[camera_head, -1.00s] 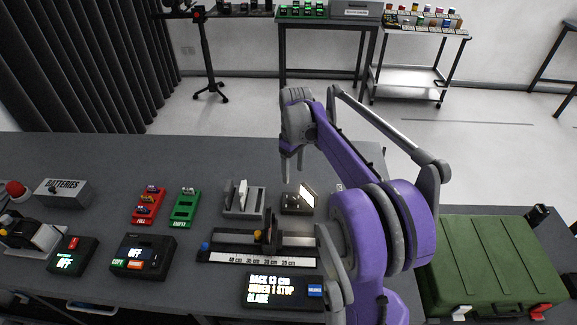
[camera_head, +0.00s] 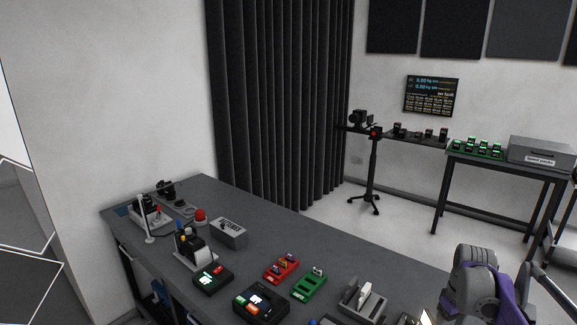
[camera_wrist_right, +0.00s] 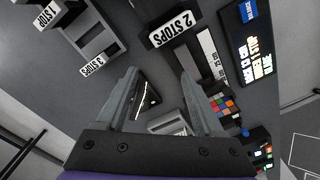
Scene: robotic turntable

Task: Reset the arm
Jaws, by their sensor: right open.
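My right arm, purple and grey, comes into the head view at the lower right, and its grey gripper end (camera_head: 472,285) is over the bench's near right part. In the right wrist view the two fingers of my right gripper (camera_wrist_right: 158,75) are apart with nothing held between them. Beyond the fingers a dark device with a bright line (camera_wrist_right: 146,97) lies on the bench. My left gripper is in neither view.
The grey bench (camera_head: 330,250) holds a red tray (camera_head: 281,268), a green tray (camera_head: 311,283), a batteries box (camera_head: 229,231) and control boxes. The wrist view shows a "2 STOPS" block (camera_wrist_right: 174,28) and a lit display (camera_wrist_right: 252,45). A tripod stand (camera_head: 373,175) is behind.

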